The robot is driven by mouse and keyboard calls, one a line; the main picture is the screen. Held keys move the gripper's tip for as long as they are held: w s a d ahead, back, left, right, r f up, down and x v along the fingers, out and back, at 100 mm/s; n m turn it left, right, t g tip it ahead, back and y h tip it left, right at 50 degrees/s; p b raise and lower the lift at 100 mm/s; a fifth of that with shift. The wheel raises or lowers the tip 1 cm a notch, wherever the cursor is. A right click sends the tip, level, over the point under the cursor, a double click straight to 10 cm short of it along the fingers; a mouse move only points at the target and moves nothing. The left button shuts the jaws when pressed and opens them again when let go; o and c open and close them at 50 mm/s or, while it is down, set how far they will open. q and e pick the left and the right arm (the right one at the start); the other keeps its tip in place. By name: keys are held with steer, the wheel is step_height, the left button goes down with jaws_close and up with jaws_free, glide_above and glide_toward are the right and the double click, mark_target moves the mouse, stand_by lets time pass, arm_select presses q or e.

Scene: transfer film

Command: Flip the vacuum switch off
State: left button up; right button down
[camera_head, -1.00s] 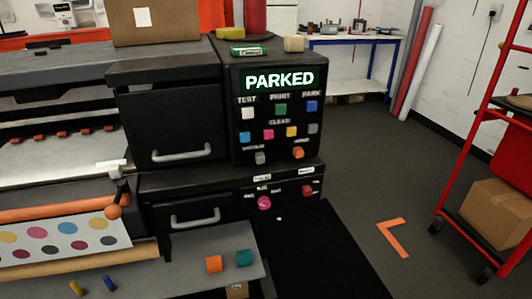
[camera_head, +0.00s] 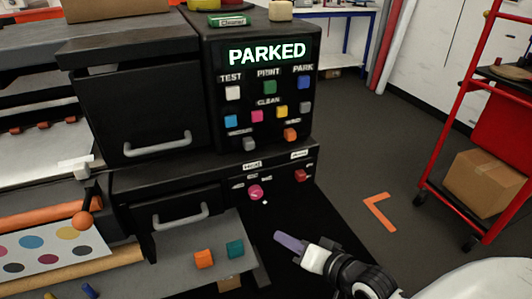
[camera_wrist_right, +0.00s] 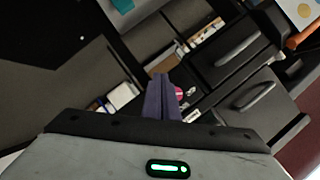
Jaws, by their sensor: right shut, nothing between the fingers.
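The black printer control panel (camera_head: 262,110) faces me, with a lit screen reading PARKED. I cannot read which switch is labelled vacuum. Below the cleaning buttons sit a grey knob (camera_head: 249,143) and an orange one (camera_head: 290,134), under blurred labels. The lower panel has a pink knob (camera_head: 255,192) and a red switch (camera_head: 301,175). My right gripper (camera_head: 278,236) is shut and empty, its purple fingers pointing left, below and in front of the lower panel. In the wrist view its fingers (camera_wrist_right: 160,88) partly cover a pink knob (camera_wrist_right: 179,94). My left gripper is out of view.
Drawers with handles are left of the panel. A red cart (camera_head: 432,185) with a cardboard box (camera_head: 484,182) stands right. The floor between is open.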

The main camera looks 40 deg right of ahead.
mark_target(248, 144)
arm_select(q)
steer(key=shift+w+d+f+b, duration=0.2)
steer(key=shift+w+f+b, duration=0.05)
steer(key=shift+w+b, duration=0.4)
arm_select(e)
steer(key=w+d+r+m+t, duration=0.2)
steer(key=d+r+m, duration=0.2)
steer(key=r, duration=0.4)
steer(key=w+d+r+m+t+h, duration=0.1)
steer(key=d+r+m, duration=0.3)
steer(key=r, duration=0.4)
steer(key=shift+w+d+r+m+t, duration=0.35)
steer(key=shift+w+m+t, duration=0.15)
steer(key=shift+w+t, duration=0.25)
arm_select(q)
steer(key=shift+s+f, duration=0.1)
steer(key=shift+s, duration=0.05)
arm_select(e)
steer(key=w, duration=1)
steer(key=shift+w+a, duration=0.1)
steer(key=shift+w, duration=0.1)
steer(key=a, duration=0.2)
steer(key=shift+w+a, duration=0.1)
steer(key=shift+a, duration=0.25)
steer(key=shift+w+a+f, duration=0.1)
steer(key=shift+a, duration=0.45)
